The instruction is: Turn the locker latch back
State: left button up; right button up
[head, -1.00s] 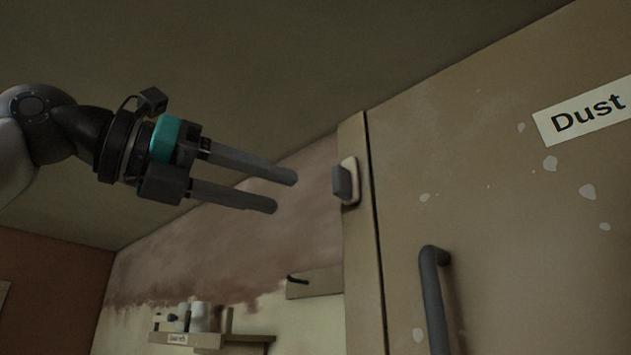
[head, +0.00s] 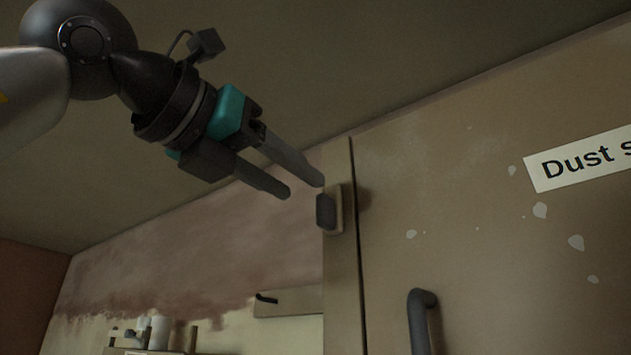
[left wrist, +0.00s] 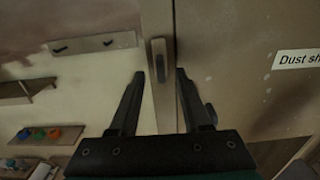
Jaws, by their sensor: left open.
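The locker latch is a dark grey knob (head: 326,212) on a pale plate (head: 337,222), fixed on the narrow frame strip left of the locker door (head: 470,240). The knob stands lengthwise along the strip. My left gripper (head: 303,188) is open and empty, with its fingertips just up and left of the latch in the head view. In the left wrist view, the latch (left wrist: 161,62) shows between and beyond the two open fingers (left wrist: 160,75). I see no clear contact. My right gripper is not in view.
The door has a dark bar handle (head: 420,318) and a label (head: 585,160) starting "Dust". A hook board (head: 290,302) and a shelf with containers (head: 150,335) are on the wall to the left. Space around the left gripper looks free.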

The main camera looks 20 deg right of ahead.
aim_at(318, 198)
pick_arm(q)
jog(key=p+x, duration=0.1)
jog(key=x, duration=0.4)
jog(key=shift+w+d+p, duration=0.1)
jog(key=shift+p, duration=0.3)
grip_shut()
